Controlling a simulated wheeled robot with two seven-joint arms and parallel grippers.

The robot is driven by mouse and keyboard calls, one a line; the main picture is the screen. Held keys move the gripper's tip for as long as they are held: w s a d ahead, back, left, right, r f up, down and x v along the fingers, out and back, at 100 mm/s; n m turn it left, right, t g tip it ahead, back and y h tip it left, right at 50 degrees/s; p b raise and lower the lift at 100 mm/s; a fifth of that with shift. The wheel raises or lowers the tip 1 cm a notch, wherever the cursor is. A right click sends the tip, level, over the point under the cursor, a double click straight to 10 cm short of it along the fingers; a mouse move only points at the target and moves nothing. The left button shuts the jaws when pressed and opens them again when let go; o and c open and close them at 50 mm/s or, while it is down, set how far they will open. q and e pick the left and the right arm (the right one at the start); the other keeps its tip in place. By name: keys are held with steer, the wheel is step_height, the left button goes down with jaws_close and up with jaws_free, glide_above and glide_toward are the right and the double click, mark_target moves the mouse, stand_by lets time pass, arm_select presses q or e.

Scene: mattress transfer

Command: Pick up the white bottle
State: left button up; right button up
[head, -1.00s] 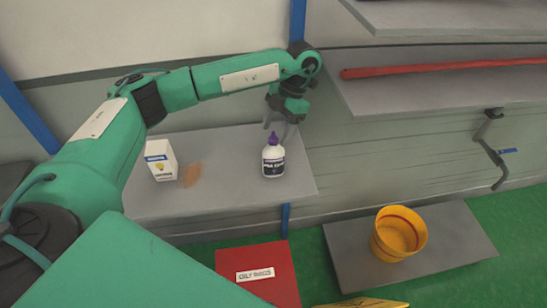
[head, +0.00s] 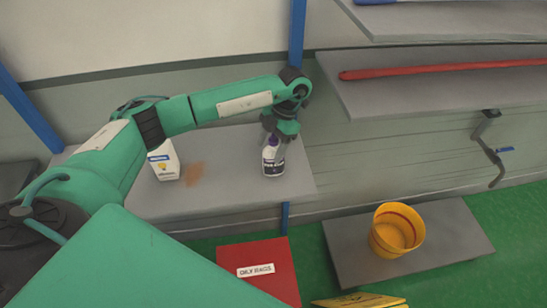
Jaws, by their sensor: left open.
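The white bottle (head: 272,160) with a dark label and purple cap stands upright on the grey shelf (head: 230,196), near its right end. My left gripper (head: 275,141) is open and points down at the bottle's top. Its fingers are around or just in front of the cap and neck; I cannot tell whether they touch. The gripper partly hides the cap. My right gripper is not in view.
A white box (head: 164,162) stands left of the bottle beside a brown stain. A red bin (head: 258,252) labelled oily rags is below. A yellow bucket (head: 396,232) sits on a low grey platform. A higher shelf at right holds a red bar (head: 440,67).

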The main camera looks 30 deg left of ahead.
arm_select(q)
jaws_close()
